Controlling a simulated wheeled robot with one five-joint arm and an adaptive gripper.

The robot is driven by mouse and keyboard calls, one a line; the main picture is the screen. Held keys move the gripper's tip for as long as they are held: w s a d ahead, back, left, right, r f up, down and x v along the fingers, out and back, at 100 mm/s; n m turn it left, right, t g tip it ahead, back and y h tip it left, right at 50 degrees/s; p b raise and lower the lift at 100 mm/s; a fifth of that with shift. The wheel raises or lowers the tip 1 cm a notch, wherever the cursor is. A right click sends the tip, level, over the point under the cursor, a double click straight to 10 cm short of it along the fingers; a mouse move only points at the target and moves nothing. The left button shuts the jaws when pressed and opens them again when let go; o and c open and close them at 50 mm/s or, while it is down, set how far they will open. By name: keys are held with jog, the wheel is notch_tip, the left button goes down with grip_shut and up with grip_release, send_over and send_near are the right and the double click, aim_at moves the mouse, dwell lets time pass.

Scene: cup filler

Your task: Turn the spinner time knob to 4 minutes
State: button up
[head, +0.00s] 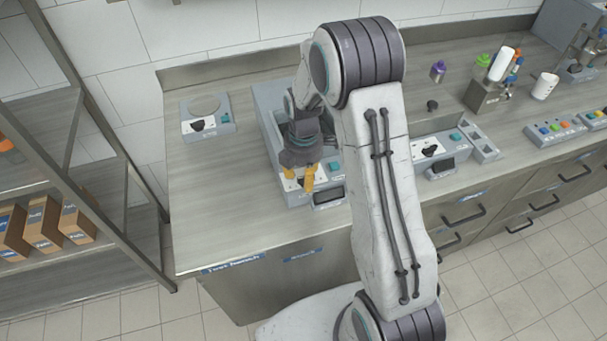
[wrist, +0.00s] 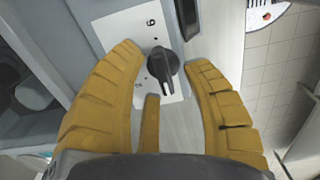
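The spinner time knob (wrist: 163,66) is black, with a pointer grip, on a white dial plate (wrist: 122,26) in the wrist view. One printed mark like a 6 or 9 shows above it; a smaller mark at lower left is hard to read. My gripper (wrist: 166,58) has yellow fingers spread either side of the knob, with visible gaps, and a third finger below it. The fingers look open and not closed on the knob. In the head view my gripper (head: 303,176) points down at the front panel of a grey machine (head: 268,98); the knob is hidden there.
A device with a round plate (head: 207,104) stands to the left on the counter (head: 215,200). Another panel with a black knob (head: 432,150) is right of my arm. A tool holder (head: 487,97) and white cup (head: 544,86) stand further right. The counter's left front is clear.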

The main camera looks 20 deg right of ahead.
grip_shut()
dwell(0.5)
jog(key=m+b, duration=0.1)
jog(key=m, duration=0.1)
jog(key=m+b, duration=0.1)
jog(key=m, duration=0.2)
jog(key=shift+w+d+f+b, duration=0.1)
jog(key=shift+d+f+b, duration=0.05)
jog(key=shift+b, duration=0.2)
jog(key=m+b, duration=0.2)
jog(key=m, duration=0.3)
jog(key=shift+d, duration=0.15)
jog(key=m+b, duration=0.1)
jog(key=m, duration=0.5)
jog(key=shift+d+m+b, duration=0.2)
jog(key=shift+m+b, duration=0.15)
jog(key=shift+m, duration=0.05)
jog(key=m, duration=0.3)
jog(key=shift+s+m+b, duration=0.2)
jog(key=shift+m+b, duration=0.1)
jog(key=shift+b, duration=0.05)
jog(key=shift+s+d+m, duration=0.1)
jog(key=shift+m, duration=1.6)
